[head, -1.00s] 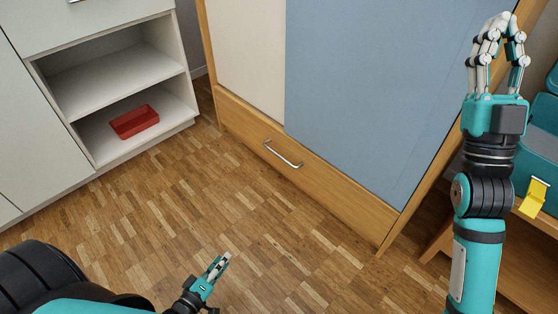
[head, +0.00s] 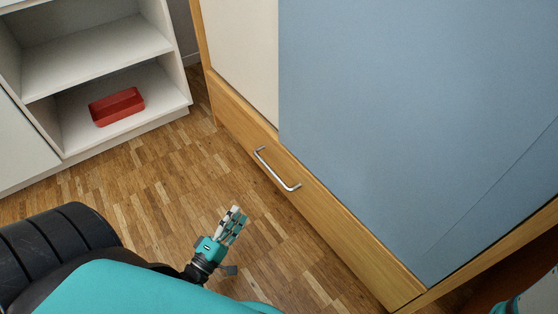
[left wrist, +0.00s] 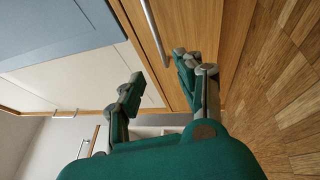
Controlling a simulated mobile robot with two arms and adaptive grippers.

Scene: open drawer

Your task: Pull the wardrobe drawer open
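The wardrobe drawer (head: 345,229) is the low wooden front under the white and blue doors, and it looks flush with the frame. Its silver bar handle (head: 273,170) is free, with nothing around it. My left gripper (head: 234,221) is over the floor, left of and below the handle, apart from it. In the left wrist view the fingers (left wrist: 159,70) are spread with nothing between them, and the handle (left wrist: 154,32) shows beyond the fingertips.
A white open shelf unit (head: 97,52) stands at the upper left with a red tray (head: 117,106) on its lower shelf. Wood floor (head: 175,180) is clear in front of the drawer.

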